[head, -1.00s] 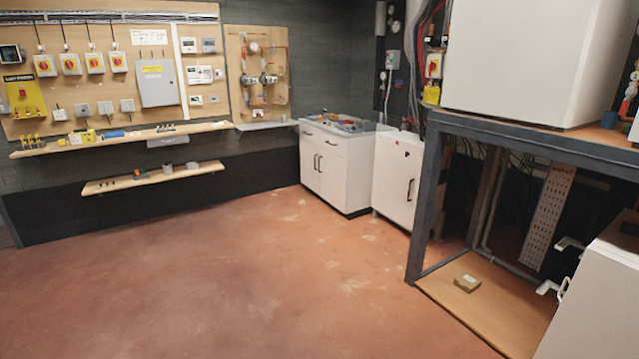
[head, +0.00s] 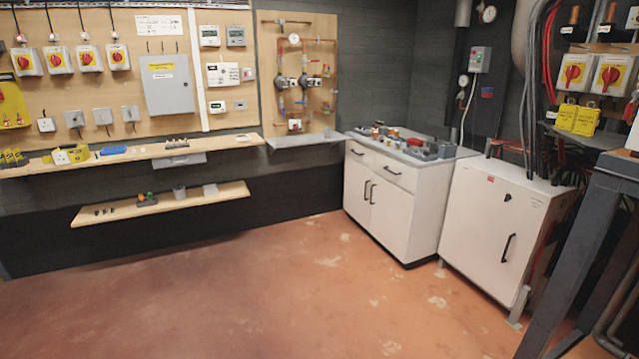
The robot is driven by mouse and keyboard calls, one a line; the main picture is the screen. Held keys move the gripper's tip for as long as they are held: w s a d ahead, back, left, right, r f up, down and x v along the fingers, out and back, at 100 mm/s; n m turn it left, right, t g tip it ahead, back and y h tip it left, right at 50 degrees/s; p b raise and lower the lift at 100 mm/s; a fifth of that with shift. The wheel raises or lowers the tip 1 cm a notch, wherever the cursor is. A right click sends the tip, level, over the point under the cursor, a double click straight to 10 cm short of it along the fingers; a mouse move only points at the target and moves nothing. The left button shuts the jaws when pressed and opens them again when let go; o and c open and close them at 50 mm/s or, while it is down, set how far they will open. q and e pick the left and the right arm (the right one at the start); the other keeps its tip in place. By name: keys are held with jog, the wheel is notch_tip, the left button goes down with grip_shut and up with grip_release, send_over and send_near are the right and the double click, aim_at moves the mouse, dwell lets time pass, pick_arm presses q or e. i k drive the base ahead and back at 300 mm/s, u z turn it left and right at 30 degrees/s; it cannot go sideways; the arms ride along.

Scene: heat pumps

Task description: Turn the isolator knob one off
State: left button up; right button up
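Several isolators with red knobs on yellow plates show in the head view. A row hangs on the wooden board at the upper left, including one isolator (head: 89,58) and another isolator (head: 117,57) beside it. Two larger isolators are at the upper right: a left one (head: 572,72) and a right one (head: 611,75), with yellow boxes below them. I cannot tell from the picture which is isolator one. Neither of my grippers is in view.
A white cabinet (head: 505,225) stands below and left of the right-hand isolators. A dark metal frame post (head: 580,255) rises at the right. Another white cabinet (head: 385,200) stands at the back wall. Wooden shelves (head: 165,203) line the left wall. The red floor (head: 250,300) is clear.

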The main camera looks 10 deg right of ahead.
aim_at(573, 71)
jog(key=z, duration=0.2)
jog(key=i, duration=1.55)
jog(key=z, duration=1.25)
jog(key=i, duration=0.9)
jog(key=z, duration=1.05)
